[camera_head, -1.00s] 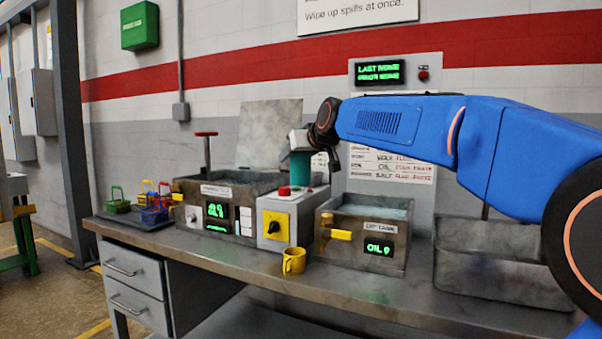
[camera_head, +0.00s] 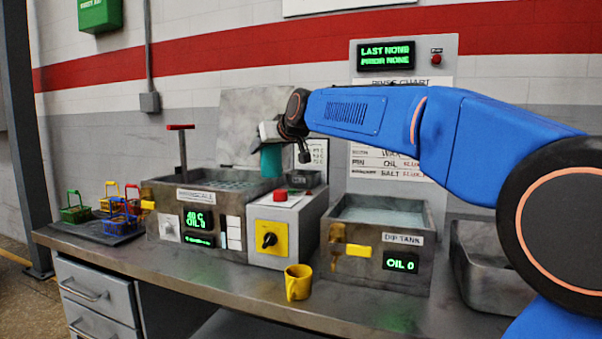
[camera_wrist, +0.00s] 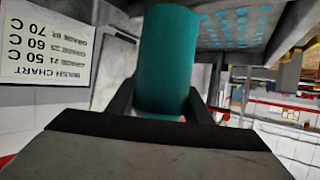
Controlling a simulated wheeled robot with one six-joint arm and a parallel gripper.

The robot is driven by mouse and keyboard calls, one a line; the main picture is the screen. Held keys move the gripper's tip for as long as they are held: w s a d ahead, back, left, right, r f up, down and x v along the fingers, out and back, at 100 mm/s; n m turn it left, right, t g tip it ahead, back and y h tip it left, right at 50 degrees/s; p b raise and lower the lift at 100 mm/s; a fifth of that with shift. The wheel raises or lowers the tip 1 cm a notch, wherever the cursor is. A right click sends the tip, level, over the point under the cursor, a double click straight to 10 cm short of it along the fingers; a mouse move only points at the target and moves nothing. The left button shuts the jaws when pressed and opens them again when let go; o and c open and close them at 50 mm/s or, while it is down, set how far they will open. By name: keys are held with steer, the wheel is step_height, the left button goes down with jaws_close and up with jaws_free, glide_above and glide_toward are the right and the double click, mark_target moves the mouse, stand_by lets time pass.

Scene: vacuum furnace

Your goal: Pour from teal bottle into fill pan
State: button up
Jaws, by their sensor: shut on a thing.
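The teal bottle (camera_head: 271,161) is in my gripper (camera_head: 270,143), looking roughly upright in the head view. It appears over the right end of the perforated-top tank, left of a small dark pan (camera_head: 303,179). This pan sits at the back of the grey control box and may be the fill pan; no label shows on it. In the wrist view the bottle (camera_wrist: 167,60) stands between the two dark fingers of my gripper (camera_wrist: 160,100). The bottle's mouth and any liquid are not visible.
The perforated-top tank (camera_head: 219,249) has a red-handled lever. The control box (camera_head: 310,222) carries a red button and yellow switch. The dip tank (camera_head: 343,281) reads OIL 0. A yellow mug (camera_head: 298,283) stands at the bench front. Small coloured baskets (camera_head: 75,207) sit at left.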

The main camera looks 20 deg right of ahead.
steer(key=shift+d+r, duration=0.1)
stand_by(0.3)
steer(key=shift+d+r+m+y, duration=0.1)
steer(key=shift+d+m+y, duration=0.1)
steer(key=shift+m+y, duration=0.35)
steer(key=shift+d+r+m+y, duration=0.1)
steer(key=shift+d+m+y, duration=0.2)
steer(key=shift+m, duration=0.45)
steer(key=m+y, duration=0.1)
steer(key=d+m+y, duration=0.1)
steer(key=shift+w+f+m+g, duration=0.15)
steer(key=shift+w+m+g, duration=0.05)
steer(key=shift+m+g, duration=0.1)
steer(key=shift+s+a+f+m+y, duration=0.1)
steer(key=shift+a+f+m+y, duration=0.35)
steer(key=shift+m, duration=0.5)
steer(key=shift+s+a+f+m+y, duration=0.1)
steer(key=shift+a+f+m+y, duration=0.1)
steer(key=shift+f+m+y, duration=0.55)
steer(key=shift+a+r+m, duration=0.1)
steer(key=shift+r+m, duration=0.6)
steer(key=shift+m, duration=0.1)
steer(key=shift+r+t+y, duration=0.1)
steer(key=shift+t+y, duration=0.15)
steer(key=shift+t, duration=0.15)
steer(key=shift+d+r+m+b, duration=0.2)
steer(key=shift+m+b, duration=0.1)
steer(key=shift+a, duration=0.3)
